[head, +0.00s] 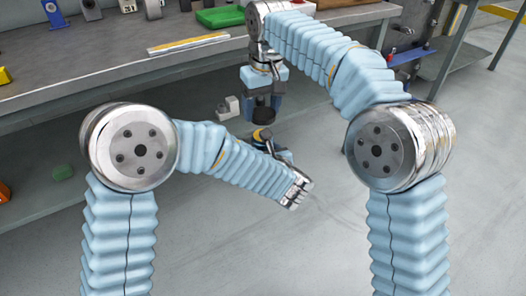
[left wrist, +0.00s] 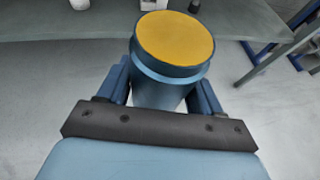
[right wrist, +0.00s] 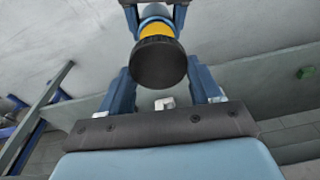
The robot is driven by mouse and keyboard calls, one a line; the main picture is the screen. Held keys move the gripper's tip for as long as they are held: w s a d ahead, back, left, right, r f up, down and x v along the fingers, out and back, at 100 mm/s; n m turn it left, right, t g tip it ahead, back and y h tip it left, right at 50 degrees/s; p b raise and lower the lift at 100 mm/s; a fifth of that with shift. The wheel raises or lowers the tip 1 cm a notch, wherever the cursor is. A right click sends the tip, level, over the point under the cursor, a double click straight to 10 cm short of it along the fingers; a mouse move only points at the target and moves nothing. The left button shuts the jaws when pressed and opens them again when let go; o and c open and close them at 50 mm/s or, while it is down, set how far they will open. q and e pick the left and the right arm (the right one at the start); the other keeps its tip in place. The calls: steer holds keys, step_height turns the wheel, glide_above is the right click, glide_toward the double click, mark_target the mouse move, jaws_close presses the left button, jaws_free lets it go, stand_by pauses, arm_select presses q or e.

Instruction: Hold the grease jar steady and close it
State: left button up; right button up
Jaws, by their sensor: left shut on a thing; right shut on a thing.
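The blue grease jar (left wrist: 165,88), with a round yellow top (left wrist: 175,38), sits between the fingers of my left gripper (left wrist: 165,92), which is shut on it. In the head view its yellow top (head: 262,134) shows above my left gripper (head: 266,146). My right gripper (head: 262,92) points down above it and is shut on a black round lid (head: 262,114). The lid hangs above the jar, roughly in line, with a small gap. In the right wrist view the lid (right wrist: 158,64) covers part of the jar's yellow top (right wrist: 157,30).
A grey workbench (head: 110,62) runs across the back, with a green block (head: 220,17) and a flat yellow-edged strip (head: 188,43) on it. A small white object (head: 228,107) is on the floor behind the grippers. The floor at the right is clear.

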mark_target(257, 142)
steer(key=shift+f, duration=1.55)
steer(key=shift+f, duration=0.85)
steer(key=shift+f, duration=0.6)
